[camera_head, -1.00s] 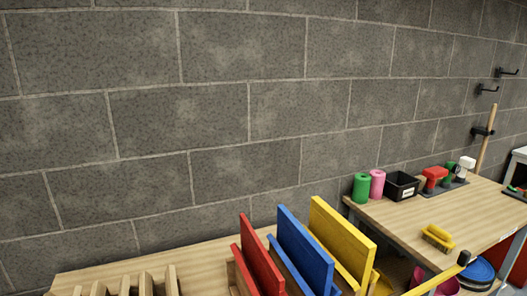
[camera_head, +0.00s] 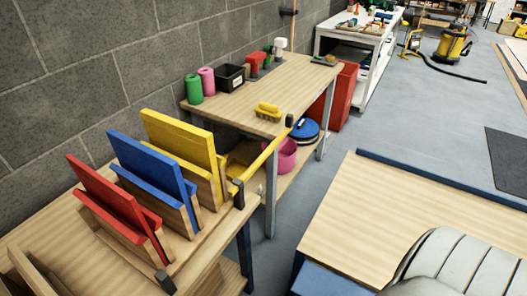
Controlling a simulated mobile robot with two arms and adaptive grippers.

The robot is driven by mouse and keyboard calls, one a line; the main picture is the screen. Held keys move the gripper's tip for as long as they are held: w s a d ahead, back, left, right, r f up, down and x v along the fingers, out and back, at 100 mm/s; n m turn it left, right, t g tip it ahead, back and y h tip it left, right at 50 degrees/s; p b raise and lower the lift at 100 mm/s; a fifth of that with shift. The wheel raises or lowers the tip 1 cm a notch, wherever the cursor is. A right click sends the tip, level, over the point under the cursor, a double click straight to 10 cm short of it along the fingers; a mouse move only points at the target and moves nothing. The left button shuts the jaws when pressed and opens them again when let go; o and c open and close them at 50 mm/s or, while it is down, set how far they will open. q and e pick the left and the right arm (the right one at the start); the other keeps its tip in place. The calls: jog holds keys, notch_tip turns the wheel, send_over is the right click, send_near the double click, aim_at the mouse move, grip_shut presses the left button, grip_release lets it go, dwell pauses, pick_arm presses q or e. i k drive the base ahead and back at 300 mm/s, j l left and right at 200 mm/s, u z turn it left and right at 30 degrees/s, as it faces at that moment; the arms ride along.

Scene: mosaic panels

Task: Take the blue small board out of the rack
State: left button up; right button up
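The rack (camera_head: 187,244) stands on a wooden bench at the left and holds red, blue and yellow boards leaning upright in a row. The large blue board (camera_head: 150,160) is in the middle. A lower blue-edged piece, apparently the small blue board (camera_head: 148,187), sits close in front of it; whether they touch is unclear. Its lower part is hidden in the rack. The large red board (camera_head: 105,190) is nearer and the large yellow board (camera_head: 182,140) is farther, each with a lower piece in front. Neither of my grippers is in view.
A second wooden table (camera_head: 300,75) holds green and pink rolls, a black box (camera_head: 231,77) and a yellow brush (camera_head: 268,111). A yellow bar runs between the rack bench and this table. At right is another wooden tabletop (camera_head: 365,210) with a grey ribbed curved thing (camera_head: 455,268). Floor shows between.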

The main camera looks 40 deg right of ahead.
aim_at(160, 171)
jog(key=k+l+u, duration=0.35)
jog(key=k+u, duration=0.1)
jog(key=u, duration=0.25)
jog(key=k+l, duration=0.05)
